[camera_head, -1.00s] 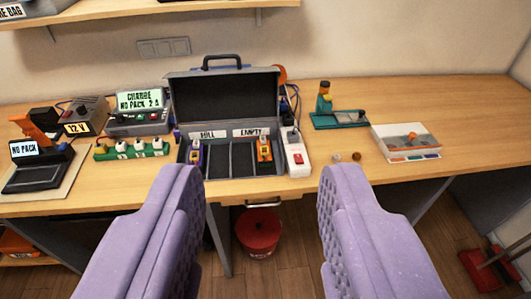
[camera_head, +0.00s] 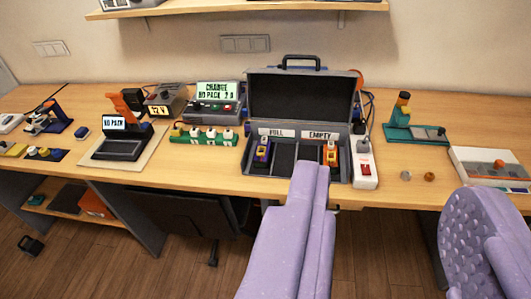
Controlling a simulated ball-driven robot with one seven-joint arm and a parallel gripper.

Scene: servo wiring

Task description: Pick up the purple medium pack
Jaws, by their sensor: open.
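A small purple pack (camera_head: 262,152) with a yellow part stands in the left compartment of the open grey case (camera_head: 257,105), below the "FULL" label. I cannot tell its size class. An orange pack (camera_head: 331,153) stands in a right compartment, below the "EMPTY" label. My gripper (camera_head: 392,183) shows as two wide-apart lavender fingers in the foreground, open with nothing between them. Its left fingertip overlaps the front edge of the case in the picture. The purple pack is to the left of both fingers and is not touched.
Left of the case stand a green strip (camera_head: 205,136) with several white knobs, a charger (camera_head: 217,98) and a laptop-like device (camera_head: 122,140). A power strip (camera_head: 364,165) stands close to the case's right side. A white tray (camera_head: 485,165) is at the right. Bare tabletop lies before the green strip.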

